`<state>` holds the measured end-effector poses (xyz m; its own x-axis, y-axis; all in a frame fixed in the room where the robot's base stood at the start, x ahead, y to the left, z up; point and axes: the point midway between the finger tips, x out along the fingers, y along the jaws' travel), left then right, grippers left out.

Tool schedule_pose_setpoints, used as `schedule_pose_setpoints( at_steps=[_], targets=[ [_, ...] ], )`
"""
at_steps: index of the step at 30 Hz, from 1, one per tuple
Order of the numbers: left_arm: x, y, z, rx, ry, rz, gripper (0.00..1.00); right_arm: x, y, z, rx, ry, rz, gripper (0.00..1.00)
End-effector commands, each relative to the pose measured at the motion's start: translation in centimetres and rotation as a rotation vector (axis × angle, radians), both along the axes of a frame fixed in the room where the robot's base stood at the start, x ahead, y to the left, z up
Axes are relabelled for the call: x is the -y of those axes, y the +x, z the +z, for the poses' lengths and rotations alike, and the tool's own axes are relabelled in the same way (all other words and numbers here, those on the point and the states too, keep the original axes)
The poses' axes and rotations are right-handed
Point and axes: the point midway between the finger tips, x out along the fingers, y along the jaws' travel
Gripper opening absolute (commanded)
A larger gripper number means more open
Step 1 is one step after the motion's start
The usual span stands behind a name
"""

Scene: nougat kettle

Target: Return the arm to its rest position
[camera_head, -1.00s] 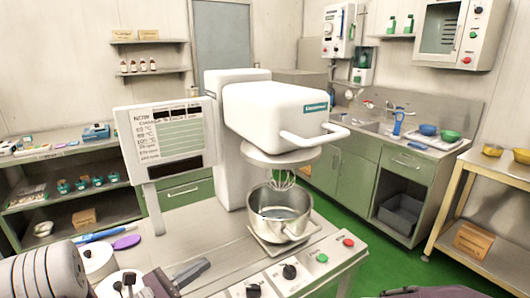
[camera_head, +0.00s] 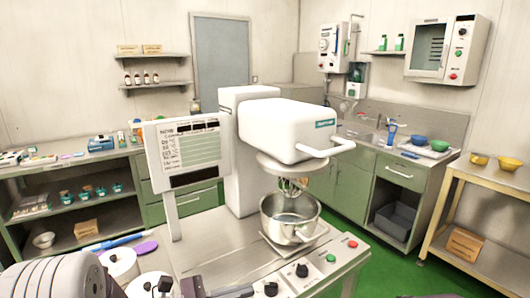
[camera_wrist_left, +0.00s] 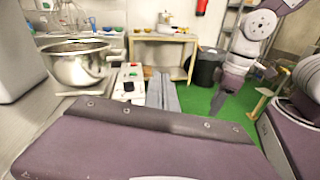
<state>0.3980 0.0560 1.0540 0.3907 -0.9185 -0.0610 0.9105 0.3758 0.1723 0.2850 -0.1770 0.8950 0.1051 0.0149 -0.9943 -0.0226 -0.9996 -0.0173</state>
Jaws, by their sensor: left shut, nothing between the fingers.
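My left gripper (camera_head: 243,292) shows low in the head view, at the bottom edge, in front of the mixer table. In the left wrist view its two grey fingers (camera_wrist_left: 163,92) lie together with nothing between them. It is apart from the steel bowl (camera_head: 291,222), which stands upright under the white mixer head (camera_head: 285,130). The bowl also shows at the upper left of the left wrist view (camera_wrist_left: 80,66). Part of my right arm shows at the right of that view, with its gripper (camera_wrist_left: 217,103) hanging down, too small to judge.
The control strip (camera_head: 318,272) with knobs and buttons lies at the table's front. Green floor between is free.

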Motion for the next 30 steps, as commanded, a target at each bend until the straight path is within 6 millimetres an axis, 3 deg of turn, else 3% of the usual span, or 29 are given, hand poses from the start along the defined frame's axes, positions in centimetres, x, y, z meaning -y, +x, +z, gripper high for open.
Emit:
schedule_pose_setpoints(
  at_steps=[3,5,6,8,10,12,15,18,21,30],
  targets=[
    [3.8,-5.2,-0.1,0.029,0.154,-0.229,0.0,0.0,0.0,1.4,0.0,0.0,0.0,0.36],
    [5.0,-8.9,-1.2,0.06,0.284,-0.381,0.0,0.0,0.0,2.0,0.0,0.0,0.0,0.36],
    [5.2,-11.8,-2.4,0.096,0.404,-0.509,0.0,0.0,0.0,2.5,0.0,0.0,0.0,0.36],
    [3.6,-15.9,-5.0,0.185,0.632,-0.717,0.0,0.0,0.0,3.3,0.0,0.0,0.0,0.36],
    [-0.4,-18.1,-8.1,0.328,0.903,-0.933,0.0,0.0,0.0,3.7,0.0,0.0,0.0,0.36],
    [-4.8,-17.7,-10.3,0.481,1.136,-1.09,0.0,0.0,0.0,3.8,0.0,0.0,0.0,0.36],
    [-9.7,-15.3,-12.1,0.663,1.375,-1.234,0.0,0.0,0.0,3.5,0.0,0.0,0.0,0.36],
    [-12.0,-12.8,-12.5,0.802,1.51,-1.312,0.0,0.0,0.0,3.5,0.0,0.0,0.0,0.36],
    [-12.4,-11.3,-12.4,0.864,1.562,-1.313,0.0,0.0,0.0,3.5,0.0,0.0,0.0,0.36],
    [-12.4,-11.3,-12.4,0.866,1.562,-1.311,0.0,0.0,0.0,3.5,0.0,0.0,0.0,0.36]
  ],
)
